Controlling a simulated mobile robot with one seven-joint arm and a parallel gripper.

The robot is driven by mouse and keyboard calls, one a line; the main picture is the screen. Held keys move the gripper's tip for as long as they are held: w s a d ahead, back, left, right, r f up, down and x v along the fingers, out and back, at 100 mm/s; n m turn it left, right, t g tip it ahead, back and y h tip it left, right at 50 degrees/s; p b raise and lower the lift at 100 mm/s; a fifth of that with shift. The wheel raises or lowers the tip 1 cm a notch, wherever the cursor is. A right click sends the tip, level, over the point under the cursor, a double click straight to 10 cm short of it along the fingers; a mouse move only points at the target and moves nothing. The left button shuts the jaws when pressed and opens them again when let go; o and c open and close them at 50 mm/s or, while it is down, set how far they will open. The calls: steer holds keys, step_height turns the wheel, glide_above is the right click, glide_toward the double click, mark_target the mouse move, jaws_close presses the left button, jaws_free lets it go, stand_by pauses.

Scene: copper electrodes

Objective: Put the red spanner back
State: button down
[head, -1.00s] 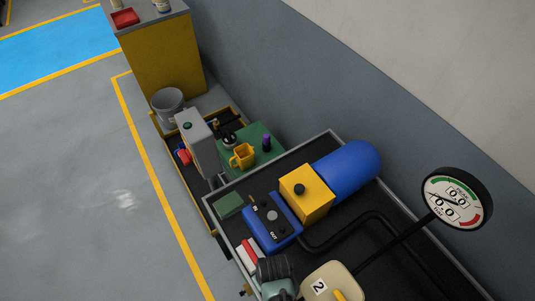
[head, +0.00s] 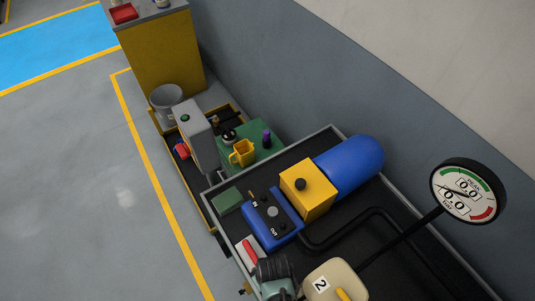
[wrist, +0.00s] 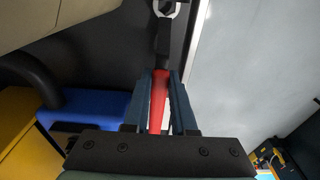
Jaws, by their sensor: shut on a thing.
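The red spanner (wrist: 159,98) is between the two blue-grey fingers of my gripper (wrist: 158,98) in the wrist view, its red handle pinched. Beyond the fingers a dark stretch runs up to a pale, ring-like end at the top edge. Whether that dark part is the shank or a support, I cannot tell. My gripper is over the black cart (head: 338,235), inside its left edge, between a blue box (head: 271,217) and a cream body marked 2 (head: 333,282). In the head view a red piece with white beside it (head: 249,250) shows there; I cannot tell whether it is the spanner.
A yellow box (head: 308,190), a blue cylinder (head: 349,168) and a black pipe (head: 385,214) stand on the cart. A round gauge (head: 467,190) rises at the right. A green jug table (head: 264,153) and grey bucket (head: 166,98) are farther back. The floor at left is clear.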

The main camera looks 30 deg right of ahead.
steer(key=shift+f+b, duration=0.8)
steer(key=shift+f, duration=0.2)
steer(key=shift+f, duration=0.2)
steer(key=shift+s+f, duration=0.1)
steer(key=shift+f, duration=0.05)
steer(key=shift+c, duration=1.2)
jaws_free()
steer(key=shift+s+a+f+b, duration=0.1)
steer(key=shift+s+a+b, duration=0.1)
steer(key=shift+b, duration=0.1)
steer(key=shift+o, duration=0.3)
steer(key=shift+w+d+r+p, duration=0.1)
steer(key=shift+d+r+p, duration=0.05)
steer(key=shift+r+p, duration=3.05)
steer(key=shift+p, duration=0.1)
steer(key=shift+r, duration=0.1)
step_height(320, 180, up, 13)
steer(key=s+b, duration=0.1)
steer(key=shift+s, duration=0.25)
